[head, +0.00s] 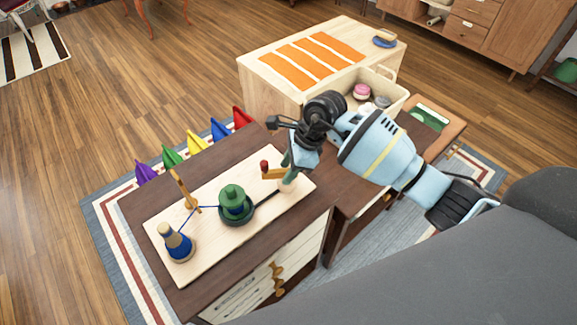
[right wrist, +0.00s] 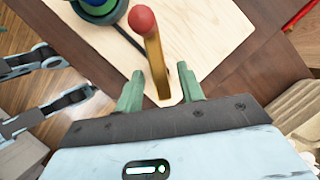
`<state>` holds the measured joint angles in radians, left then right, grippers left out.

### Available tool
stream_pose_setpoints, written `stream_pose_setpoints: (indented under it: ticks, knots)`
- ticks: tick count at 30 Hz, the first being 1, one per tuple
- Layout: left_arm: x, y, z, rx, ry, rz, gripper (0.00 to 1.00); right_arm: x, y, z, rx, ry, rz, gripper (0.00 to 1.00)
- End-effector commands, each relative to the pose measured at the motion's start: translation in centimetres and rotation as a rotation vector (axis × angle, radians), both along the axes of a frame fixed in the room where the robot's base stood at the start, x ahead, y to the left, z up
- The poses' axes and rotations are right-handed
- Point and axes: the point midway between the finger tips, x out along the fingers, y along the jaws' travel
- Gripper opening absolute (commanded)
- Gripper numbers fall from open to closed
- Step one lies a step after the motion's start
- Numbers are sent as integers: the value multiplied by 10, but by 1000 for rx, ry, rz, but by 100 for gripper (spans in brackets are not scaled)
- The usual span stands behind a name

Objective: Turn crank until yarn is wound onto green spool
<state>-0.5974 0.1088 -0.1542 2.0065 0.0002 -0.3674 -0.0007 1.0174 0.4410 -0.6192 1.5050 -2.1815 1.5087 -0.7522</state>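A pale wooden board (head: 213,256) lies on the dark brown cabinet top. On it stand a cone of blue yarn (head: 179,245), a wooden yarn guide (head: 184,190) and the green spool (head: 235,200). Blue yarn runs from the cone past the guide to the spool. The wooden crank with a red knob (right wrist: 143,20) is at the board's right end; its knob also shows in the head view (head: 265,165). My right gripper (right wrist: 162,88) is open, its green fingertips on either side of the crank's lower part. Contact cannot be told.
Several coloured flags (head: 196,140) line the cabinet's far edge. A pale wooden block table with orange stripes (head: 318,58) stands behind, with a cream bin (head: 392,97) holding round items beside my right arm. A small table (head: 455,125) is at right.

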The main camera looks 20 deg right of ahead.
Motion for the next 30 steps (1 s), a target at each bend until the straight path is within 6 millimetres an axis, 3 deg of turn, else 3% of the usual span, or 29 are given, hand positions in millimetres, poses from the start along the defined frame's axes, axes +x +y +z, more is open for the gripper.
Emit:
stream_pose_setpoints:
  ticks: [4,13,23,30]
  knots:
    - [-1,0,0,0,1,0,38,0,0,0,0,0,0,37]
    - [0,0,0,-1,1,-1,38,0,0,0,0,0,0,0]
    - [3,0,4,-1,-7,0,38,0,0,2,0,-2,-35,0]
    - [12,0,18,-1,-32,1,38,-1,0,4,-2,-3,-168,0]
